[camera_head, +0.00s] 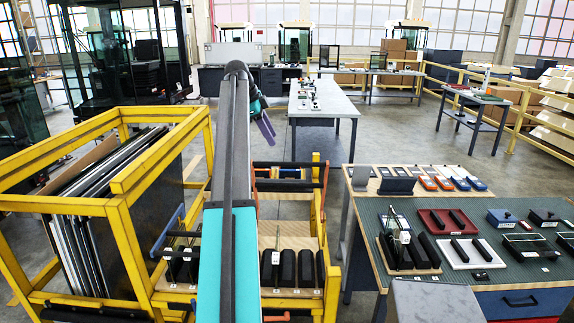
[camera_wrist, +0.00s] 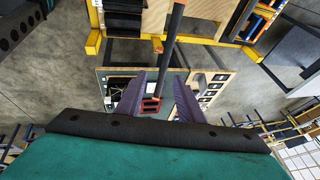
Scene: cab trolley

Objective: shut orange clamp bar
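A dark bar with orange-red ends, which looks like the orange clamp bar (camera_head: 288,164), lies across the yellow trolley (camera_head: 317,220) in the head view. In the wrist view a long dark bar with orange parts (camera_wrist: 174,45) runs down the picture between my two purple fingers. I cannot tell how far below them it is. My gripper (camera_wrist: 158,100) is open, its fingers apart and nothing held. In the head view my gripper (camera_head: 265,125) shows beyond and above the trolley, fingers pointing down. A small red piece (camera_wrist: 151,104) shows between the fingertips in the wrist view.
A yellow rack with upright panels (camera_head: 85,215) stands at the left. A workbench (camera_head: 458,225) with trays and black parts stands at the right. A long grey table (camera_head: 325,98) is behind. Black blocks (camera_head: 288,268) sit on the trolley's wooden shelf. Floor shows between them.

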